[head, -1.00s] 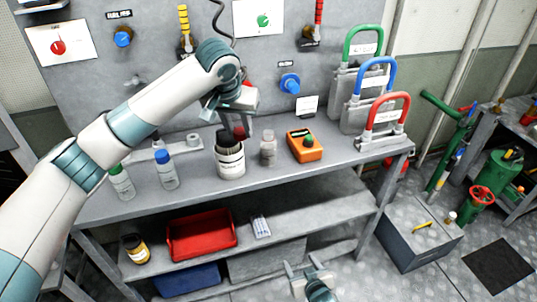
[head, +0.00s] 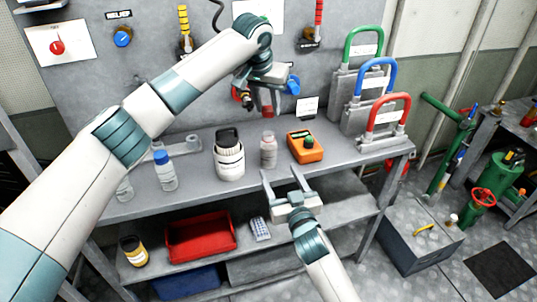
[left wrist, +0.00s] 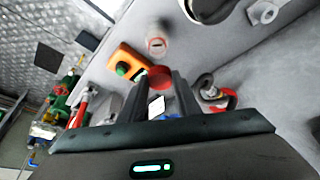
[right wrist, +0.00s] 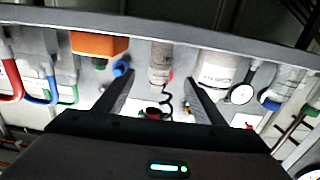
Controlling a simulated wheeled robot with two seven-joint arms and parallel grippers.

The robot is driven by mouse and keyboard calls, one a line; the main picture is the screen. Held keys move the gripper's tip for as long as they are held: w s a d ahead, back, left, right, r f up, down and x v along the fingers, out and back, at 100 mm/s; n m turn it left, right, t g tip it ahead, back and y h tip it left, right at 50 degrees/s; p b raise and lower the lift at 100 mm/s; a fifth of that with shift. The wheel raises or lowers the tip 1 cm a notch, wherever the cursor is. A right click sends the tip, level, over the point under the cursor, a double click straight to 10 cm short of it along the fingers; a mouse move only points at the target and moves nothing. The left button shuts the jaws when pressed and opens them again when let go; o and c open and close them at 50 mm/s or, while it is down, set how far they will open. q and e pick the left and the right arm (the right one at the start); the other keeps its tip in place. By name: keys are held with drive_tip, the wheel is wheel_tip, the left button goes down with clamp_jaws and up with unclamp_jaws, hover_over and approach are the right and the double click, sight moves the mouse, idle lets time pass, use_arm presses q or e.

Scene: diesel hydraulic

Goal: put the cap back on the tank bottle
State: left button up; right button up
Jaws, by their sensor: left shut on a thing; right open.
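The tank bottle, a small grey translucent bottle (head: 268,152), stands upright on the bench between a white jar and an orange device. It also shows in the left wrist view (left wrist: 157,47) and, between my right fingers, in the right wrist view (right wrist: 160,62). My left gripper (head: 266,108) is shut on the red cap (left wrist: 160,77) and holds it above the bottle, apart from it in the left wrist view. The fingers largely hide the cap in the head view. My right gripper (head: 284,178) is open and empty at the bench's front edge, in front of the bottle.
The white jar with a black lid (head: 229,158) stands left of the bottle, the orange device (head: 304,146) right. A blue-capped bottle (head: 165,172) is farther left. Coloured padlock-shaped stands (head: 382,118) fill the bench's right end. A red bin (head: 200,238) sits on the lower shelf.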

drive_tip(key=shift+w, duration=0.15)
drive_tip(key=x, duration=1.1)
drive_tip(key=shift+w+a+f, duration=0.1)
drive_tip(key=shift+w+a, duration=0.1)
drive_tip(key=shift+w, duration=0.1)
drive_tip(key=c, duration=1.6)
use_arm(q)
hover_over(269, 133)
drive_tip(key=s, duration=0.1)
drive_tip(key=shift+s+a+f, duration=0.1)
drive_tip(key=shift+a+f, duration=0.05)
drive_tip(key=shift+f, duration=1.1)
drive_tip(key=shift+a+f, duration=0.15)
drive_tip(key=shift+f, duration=1.1)
use_arm(e)
clamp_jaws()
use_arm(q)
drive_tip(key=shift+f, duration=0.1)
drive_tip(key=shift+f, duration=0.8)
drive_tip(key=shift+f, duration=0.55)
